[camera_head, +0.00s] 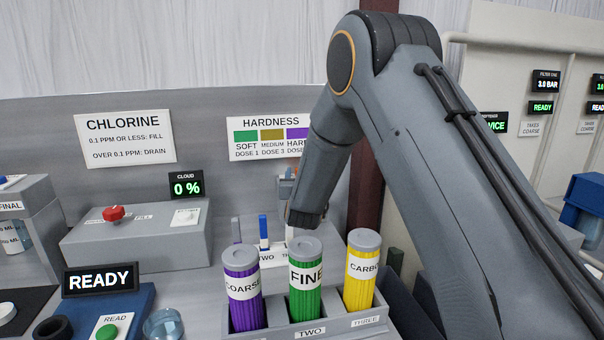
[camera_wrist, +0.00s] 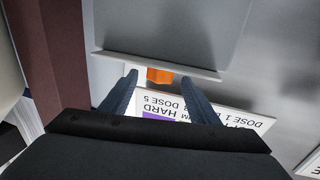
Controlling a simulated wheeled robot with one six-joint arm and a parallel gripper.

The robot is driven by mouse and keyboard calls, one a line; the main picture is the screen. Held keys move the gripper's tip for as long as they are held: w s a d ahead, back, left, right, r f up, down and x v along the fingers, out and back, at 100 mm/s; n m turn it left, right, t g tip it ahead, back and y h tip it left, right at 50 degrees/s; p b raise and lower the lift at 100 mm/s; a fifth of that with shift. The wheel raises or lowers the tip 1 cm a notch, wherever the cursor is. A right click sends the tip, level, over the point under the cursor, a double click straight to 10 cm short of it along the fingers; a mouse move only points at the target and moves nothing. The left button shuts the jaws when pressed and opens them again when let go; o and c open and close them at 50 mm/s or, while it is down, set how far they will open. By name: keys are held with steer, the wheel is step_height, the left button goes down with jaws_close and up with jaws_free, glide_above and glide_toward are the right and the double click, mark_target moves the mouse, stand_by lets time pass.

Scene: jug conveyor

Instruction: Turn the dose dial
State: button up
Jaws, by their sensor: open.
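No dose dial can be made out for certain. In the wrist view my gripper (camera_wrist: 159,79) is open, its two dark fingers apart. A small orange part (camera_wrist: 160,75) shows between the fingertips, at the lower edge of a grey box (camera_wrist: 170,30); whether it is the dial, and whether the fingers touch it, I cannot tell.
Purple COARSE (camera_head: 243,312), green FINE (camera_head: 306,306) and yellow CARBON (camera_head: 360,293) cartridges stand in a grey rack in front of my arm. A dark red post (camera_head: 366,195) stands behind my arm.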

steer(key=shift+s+b, duration=0.45)
steer(key=shift+s, duration=1.8)
